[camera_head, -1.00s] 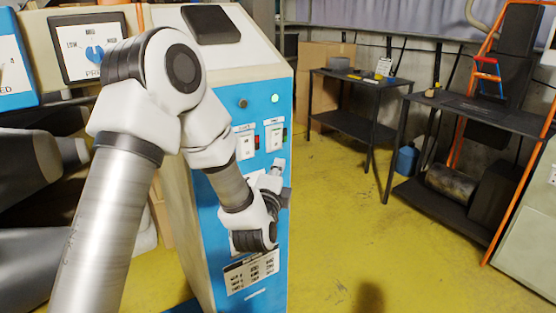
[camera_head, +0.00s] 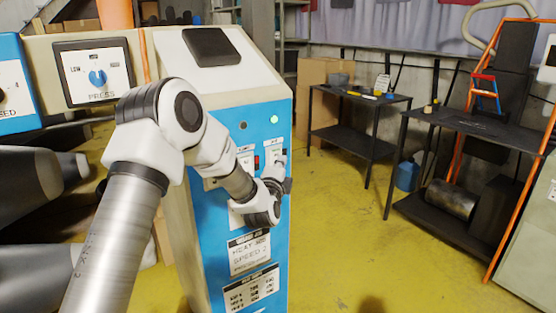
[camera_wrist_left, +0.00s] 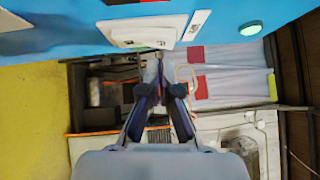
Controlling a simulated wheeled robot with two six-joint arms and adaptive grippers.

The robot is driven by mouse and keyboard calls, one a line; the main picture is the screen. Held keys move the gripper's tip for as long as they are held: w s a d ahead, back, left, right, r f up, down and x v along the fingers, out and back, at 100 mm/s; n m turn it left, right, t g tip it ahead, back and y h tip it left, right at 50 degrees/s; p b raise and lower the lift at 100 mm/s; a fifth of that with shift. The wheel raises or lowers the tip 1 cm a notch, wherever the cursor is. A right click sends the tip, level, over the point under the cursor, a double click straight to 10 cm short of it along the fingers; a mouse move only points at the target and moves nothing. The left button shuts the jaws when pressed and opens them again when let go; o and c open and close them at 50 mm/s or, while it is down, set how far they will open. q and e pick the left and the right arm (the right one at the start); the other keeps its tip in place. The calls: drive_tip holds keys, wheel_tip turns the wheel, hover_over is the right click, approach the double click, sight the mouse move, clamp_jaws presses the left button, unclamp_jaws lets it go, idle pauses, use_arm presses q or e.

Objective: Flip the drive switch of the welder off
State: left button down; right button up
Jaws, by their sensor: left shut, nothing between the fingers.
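The welder (camera_head: 205,240) is a blue and cream cabinet left of centre in the head view. A green lamp (camera_head: 273,119) is lit above the right plate. My left gripper (camera_head: 284,170) is shut and empty, close to the lower part of the right plate and partly hiding it. In the left wrist view its fingertips (camera_wrist_left: 160,62) are just below a white plate (camera_wrist_left: 145,32); I cannot tell whether they touch. My right gripper is out of view.
A dial panel marked PRESS (camera_head: 97,77) stands left of the welder. Printed labels (camera_head: 249,252) are below my gripper. Dark tables (camera_head: 352,140) and an orange frame (camera_head: 510,215) stand at the right. The yellow floor (camera_head: 345,235) between is clear.

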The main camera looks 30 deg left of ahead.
use_arm(q)
drive_tip(key=shift+w+a, duration=0.25)
drive_tip(key=shift+a, duration=0.4)
drive_tip(key=shift+a+r+p, duration=0.15)
drive_tip(key=shift+r+p, duration=0.25)
drive_tip(key=shift+p, duration=0.3)
drive_tip(key=shift+f, duration=0.25)
drive_tip(key=shift+w, duration=0.1)
